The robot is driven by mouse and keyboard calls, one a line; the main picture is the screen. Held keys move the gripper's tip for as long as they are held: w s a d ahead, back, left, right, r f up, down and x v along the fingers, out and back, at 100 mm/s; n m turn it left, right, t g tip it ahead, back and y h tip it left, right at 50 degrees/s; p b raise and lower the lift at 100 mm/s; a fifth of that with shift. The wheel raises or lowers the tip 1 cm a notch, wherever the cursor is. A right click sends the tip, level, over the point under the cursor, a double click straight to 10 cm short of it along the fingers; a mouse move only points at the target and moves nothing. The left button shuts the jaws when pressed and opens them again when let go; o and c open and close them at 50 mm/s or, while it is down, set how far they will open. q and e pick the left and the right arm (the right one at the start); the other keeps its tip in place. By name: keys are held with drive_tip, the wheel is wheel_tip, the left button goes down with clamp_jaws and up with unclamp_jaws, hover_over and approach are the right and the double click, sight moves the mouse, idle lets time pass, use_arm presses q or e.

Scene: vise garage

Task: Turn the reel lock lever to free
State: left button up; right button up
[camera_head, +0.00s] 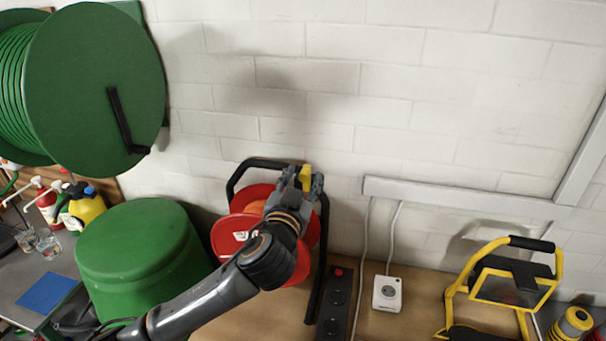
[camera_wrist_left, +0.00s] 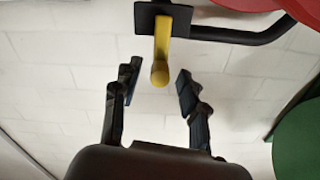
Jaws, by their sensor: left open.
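The yellow lever (camera_head: 306,176) is on the black frame of the red cable reel (camera_head: 232,235), near the wall. In the left wrist view the lever (camera_wrist_left: 161,58) sticks out from a black plate (camera_wrist_left: 146,20) toward my fingers. My left gripper (camera_head: 303,180) is at the top of the reel, with its arm crossing in front of the drum. In the wrist view the left gripper (camera_wrist_left: 156,84) is open, with one finger on each side of the lever's rounded end and gaps on both sides. Much of the reel is hidden behind my arm. My right gripper is not in view.
A large green hose reel (camera_head: 85,80) hangs on the wall at upper left, above a green drum (camera_head: 140,245). A black power strip (camera_head: 336,300), a white socket box (camera_head: 387,293) and a yellow work lamp (camera_head: 500,285) stand to the right on the wooden bench (camera_head: 415,312).

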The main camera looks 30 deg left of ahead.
use_arm(q)
drive_tip(key=shift+w, duration=0.25)
drive_tip(key=shift+c, duration=1.1)
clamp_jaws()
